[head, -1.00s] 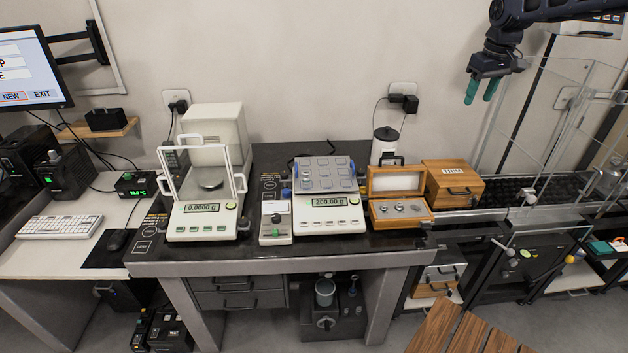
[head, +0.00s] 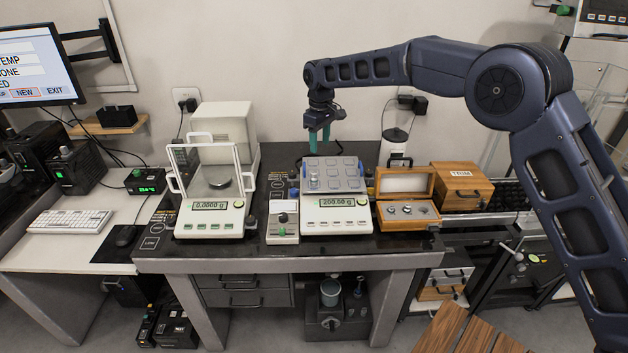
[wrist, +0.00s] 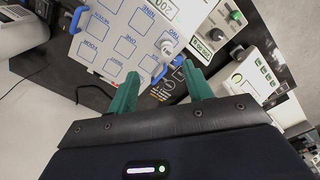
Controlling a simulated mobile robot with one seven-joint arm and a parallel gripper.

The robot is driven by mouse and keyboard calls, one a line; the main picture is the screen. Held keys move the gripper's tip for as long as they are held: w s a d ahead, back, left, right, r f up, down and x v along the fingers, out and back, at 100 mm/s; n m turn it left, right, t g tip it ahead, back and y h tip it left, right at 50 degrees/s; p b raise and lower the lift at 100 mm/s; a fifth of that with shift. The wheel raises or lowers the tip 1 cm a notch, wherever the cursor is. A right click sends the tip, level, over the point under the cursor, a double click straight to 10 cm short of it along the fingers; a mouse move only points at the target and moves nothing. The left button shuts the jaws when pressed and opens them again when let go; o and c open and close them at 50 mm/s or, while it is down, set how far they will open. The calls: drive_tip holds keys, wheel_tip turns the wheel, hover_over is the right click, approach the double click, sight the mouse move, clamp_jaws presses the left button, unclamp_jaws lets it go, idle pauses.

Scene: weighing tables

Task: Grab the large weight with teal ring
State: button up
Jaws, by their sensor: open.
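My gripper (head: 319,146) hangs with its teal fingers pointing down just behind and above the numbered slot tray (head: 346,184). Its fingers are apart and nothing shows between them; they also show in the wrist view (wrist: 160,68). The open wooden weight box (head: 384,222) stands to the right, with small metal weights (head: 407,209) in its row. They are too small to tell a teal ring on any. In the wrist view, a pale knob-like piece (wrist: 168,45) stands at the edge of the slot tray (wrist: 84,48), beyond the fingertips; I cannot tell what it is.
The slot tray sits on a balance (head: 335,217) reading about 200 g. A glass-shielded balance (head: 208,220) stands left, and a small control box (head: 283,228) lies between. A closed wooden case (head: 461,187) and a white canister (head: 394,144) stand at right. My arm spans the right side.

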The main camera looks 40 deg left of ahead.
drive_tip(key=s+a+f, duration=0.1)
drive_tip(key=s+a, duration=0.1)
hover_over(314, 172)
drive_tip(key=s, duration=0.1)
wheel_tip(314, 172, down, 6)
drive_tip(key=shift+r, duration=0.1)
drive_tip(key=shift+w+d+f, duration=0.1)
drive_tip(key=shift+w+f, duration=0.1)
drive_tip(key=shift+f, duration=1.15)
drive_tip(key=shift+w+f, duration=0.2)
drive_tip(key=shift+f, duration=1.15)
clamp_jaws()
drive_tip(key=shift+r, duration=0.15)
